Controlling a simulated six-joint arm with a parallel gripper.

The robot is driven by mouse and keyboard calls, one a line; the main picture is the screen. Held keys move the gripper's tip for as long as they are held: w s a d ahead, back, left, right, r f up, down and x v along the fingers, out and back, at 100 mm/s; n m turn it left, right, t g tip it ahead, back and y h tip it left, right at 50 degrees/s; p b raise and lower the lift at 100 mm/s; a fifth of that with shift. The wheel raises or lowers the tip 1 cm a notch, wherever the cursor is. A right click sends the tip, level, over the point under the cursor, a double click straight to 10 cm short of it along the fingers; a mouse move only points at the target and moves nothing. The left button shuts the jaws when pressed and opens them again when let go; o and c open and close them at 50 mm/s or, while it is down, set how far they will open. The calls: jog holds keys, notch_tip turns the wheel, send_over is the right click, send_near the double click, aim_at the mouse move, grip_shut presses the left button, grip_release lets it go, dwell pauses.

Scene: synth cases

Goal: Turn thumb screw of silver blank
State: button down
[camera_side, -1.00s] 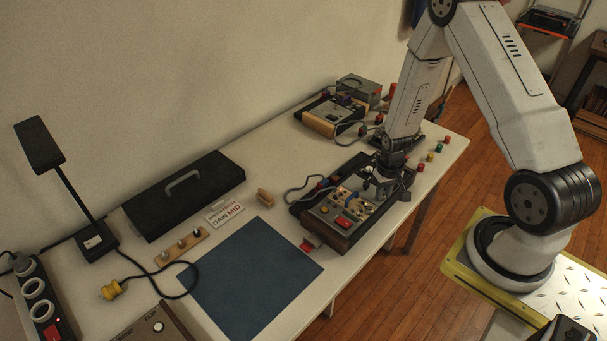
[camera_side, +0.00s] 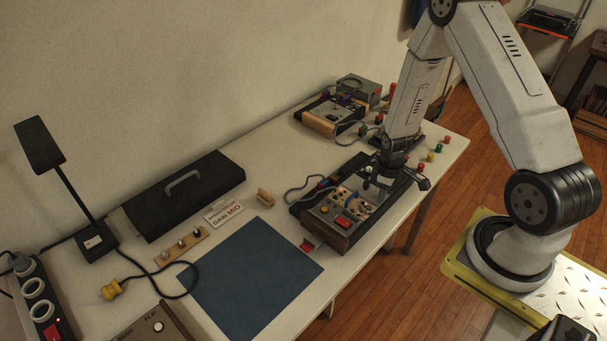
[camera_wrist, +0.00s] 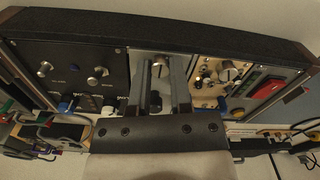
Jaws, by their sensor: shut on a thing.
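The silver blank (camera_wrist: 166,64) is a plain grey panel between a black panel and a beige panel in the wrist view. My gripper (camera_wrist: 161,72) reaches onto it with both fingers close together, shut on the thumb screw. The screw is mostly hidden between the fingertips, and its turn angle cannot be read. In the side view, my gripper (camera_side: 377,182) points down over the back half of the dark-framed module case (camera_side: 338,240). The blank itself is mostly covered there.
The black panel (camera_wrist: 68,72) with knobs and the beige panel (camera_wrist: 207,75) flank the blank closely. Cables run beside the case. A blue mat (camera_side: 250,275), a gain card (camera_side: 224,214) and a black case (camera_side: 185,195) lie to the left. A second device (camera_side: 330,115) stands behind.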

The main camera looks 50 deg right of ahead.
dwell(0.4)
jog(key=c, duration=0.5)
grip_release()
jog(key=shift+r, duration=0.2)
jog(key=shift+r, duration=3.7)
jog(key=shift+s+a+r+m+t, duration=0.5)
jog(key=shift+a+r, duration=1.8)
jog(key=shift+a, duration=0.45)
jog(key=shift+s+a+r+m+t, duration=0.35)
jog(key=shift+s+a+r+m, duration=0.15)
jog(key=shift+a+r, duration=2.05)
jog(key=shift+s+a+r+m+t, duration=0.45)
jog(key=shift+a+r, duration=1.6)
jog(key=shift+a, duration=0.95)
